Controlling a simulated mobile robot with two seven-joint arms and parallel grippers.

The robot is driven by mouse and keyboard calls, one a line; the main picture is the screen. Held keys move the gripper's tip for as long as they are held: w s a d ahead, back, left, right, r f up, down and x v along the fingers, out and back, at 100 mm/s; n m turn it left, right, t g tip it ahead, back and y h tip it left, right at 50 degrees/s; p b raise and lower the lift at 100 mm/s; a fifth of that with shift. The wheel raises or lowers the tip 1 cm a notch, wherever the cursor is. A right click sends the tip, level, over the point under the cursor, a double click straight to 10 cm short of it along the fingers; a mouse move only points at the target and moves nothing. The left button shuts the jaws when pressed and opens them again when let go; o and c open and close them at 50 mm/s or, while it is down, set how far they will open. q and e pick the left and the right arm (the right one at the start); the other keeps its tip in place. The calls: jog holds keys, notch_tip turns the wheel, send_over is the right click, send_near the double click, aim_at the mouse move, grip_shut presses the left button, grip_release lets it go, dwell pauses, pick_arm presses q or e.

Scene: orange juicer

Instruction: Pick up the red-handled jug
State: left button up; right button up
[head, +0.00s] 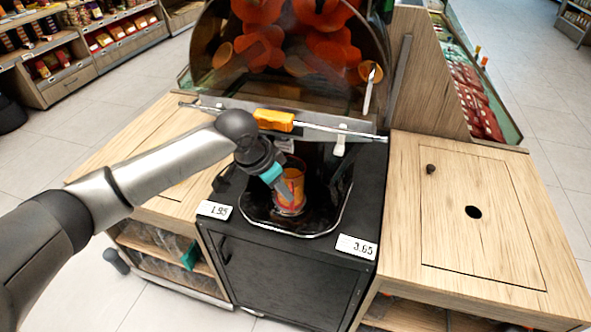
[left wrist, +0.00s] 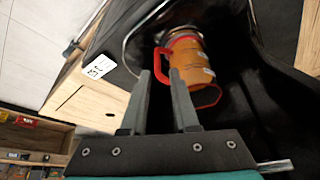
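The jug (head: 291,190) is orange with a red rim and stands on the black tray of the juicer in the head view. In the left wrist view the jug (left wrist: 190,58) shows its red handle (left wrist: 164,66) turned toward my fingers. My left gripper (head: 272,174) is at the jug's upper left side in the head view. In the left wrist view my left gripper (left wrist: 160,78) is open, its two fingers apart, with the handle at the fingertips. I cannot tell whether they touch it. My right gripper is not in view.
The juicer's clear cover (head: 290,50) with oranges rises behind the jug. An orange-yellow tap piece (head: 273,119) sits on the metal bar above it. A wooden counter (head: 470,210) is on the right, with price tags (head: 356,247) on the black cabinet's front edge.

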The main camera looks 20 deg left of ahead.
aim_at(293, 209)
pick_arm(q)
jog(key=b+x, duration=0.2)
jog(key=x, duration=0.3)
jog(key=shift+d+f, duration=0.25)
jog(key=shift+f, duration=0.15)
jog(key=shift+w+f+b, duration=0.1)
jog(key=shift+f+b, duration=0.2)
jog(key=shift+d, duration=0.1)
grip_shut()
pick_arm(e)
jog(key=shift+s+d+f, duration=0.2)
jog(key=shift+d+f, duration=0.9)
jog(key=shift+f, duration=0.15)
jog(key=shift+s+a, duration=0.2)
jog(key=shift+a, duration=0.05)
pick_arm(q)
jog(key=shift+w, duration=0.1)
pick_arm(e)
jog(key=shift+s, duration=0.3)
